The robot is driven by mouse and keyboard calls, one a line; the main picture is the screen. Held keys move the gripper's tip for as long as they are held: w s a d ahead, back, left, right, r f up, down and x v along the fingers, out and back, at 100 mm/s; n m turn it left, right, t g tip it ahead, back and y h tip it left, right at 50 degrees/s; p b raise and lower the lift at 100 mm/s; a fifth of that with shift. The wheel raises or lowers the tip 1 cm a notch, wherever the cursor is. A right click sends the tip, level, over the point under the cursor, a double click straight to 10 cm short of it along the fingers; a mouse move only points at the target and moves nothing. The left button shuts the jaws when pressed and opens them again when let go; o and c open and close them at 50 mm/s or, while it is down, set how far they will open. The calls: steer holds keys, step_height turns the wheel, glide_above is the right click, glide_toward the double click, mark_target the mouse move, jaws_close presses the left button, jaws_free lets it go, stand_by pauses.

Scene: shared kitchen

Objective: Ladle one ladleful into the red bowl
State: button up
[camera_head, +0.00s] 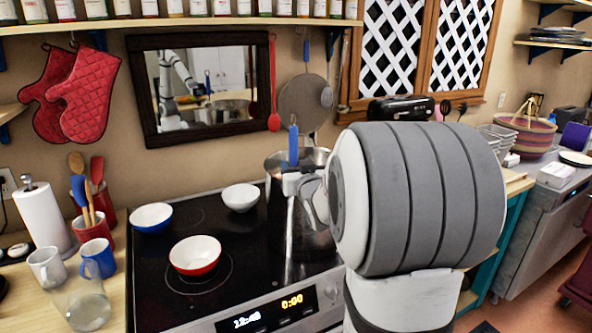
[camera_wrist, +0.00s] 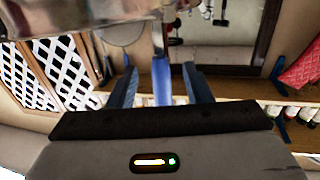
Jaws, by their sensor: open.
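The red bowl (camera_head: 195,262), white inside, stands on the black stovetop at the front. My gripper (camera_head: 298,184) is at the pot's rim, largely hidden by my wrist. In the wrist view, which is upside down, my gripper (camera_wrist: 160,88) is open, with the blue handle (camera_wrist: 162,78) between its two fingers and gaps on both sides.
A blue bowl (camera_head: 151,217) and a white bowl (camera_head: 241,197) stand behind the red bowl. Mugs (camera_head: 98,257), a glass pitcher (camera_head: 87,305) and a paper towel roll (camera_head: 46,218) crowd the left counter. A mirror (camera_head: 205,85) hangs on the wall.

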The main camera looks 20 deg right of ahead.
mark_target(295, 152)
steer(key=shift+w+d+p, duration=0.15)
steer(key=shift+w+p, duration=0.05)
steer(key=shift+w, duration=0.6)
steer(key=shift+w+d+p, duration=0.1)
steer(key=shift+w+p, duration=0.05)
steer(key=shift+w, duration=0.65)
steer(key=shift+c, duration=0.6)
jaws_close()
steer(key=shift+r, duration=0.1)
steer(key=shift+r, duration=1.45)
